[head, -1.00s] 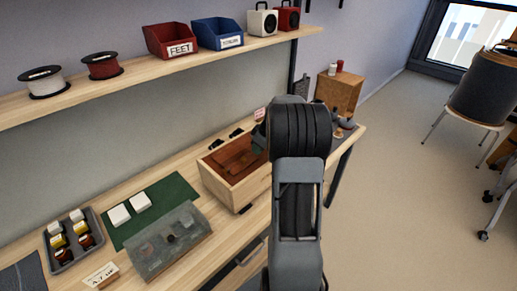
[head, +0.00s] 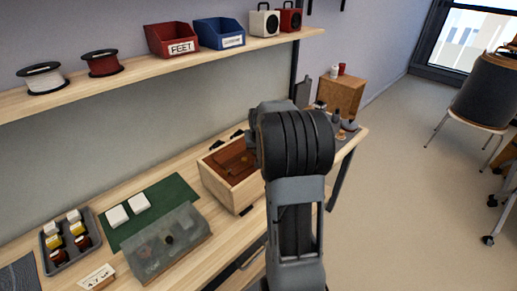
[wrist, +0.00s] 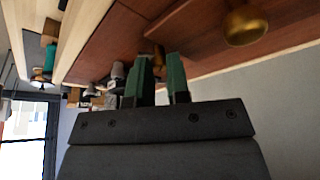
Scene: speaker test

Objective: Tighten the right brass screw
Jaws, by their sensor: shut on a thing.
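My gripper (wrist: 160,70), with green fingers, is in the wrist view and is shut on a brass screw (wrist: 159,56), mostly hidden between the fingers. The window side suggests this is the right brass screw. Another round brass screw (wrist: 246,26) stands apart, on the reddish-brown wood (wrist: 195,30) of the box. In the head view the wooden box (head: 233,192) stands open-topped on the bench, with brown inside. My arm hides the gripper, the screws and the box's right part there.
A green mat (head: 165,194) with two white blocks, a clear-lidded grey case (head: 165,247) and a parts tray (head: 55,258) lie left of the box. A shelf (head: 120,79) with spools, bins and small speakers runs above. Small items stand at the bench's far end.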

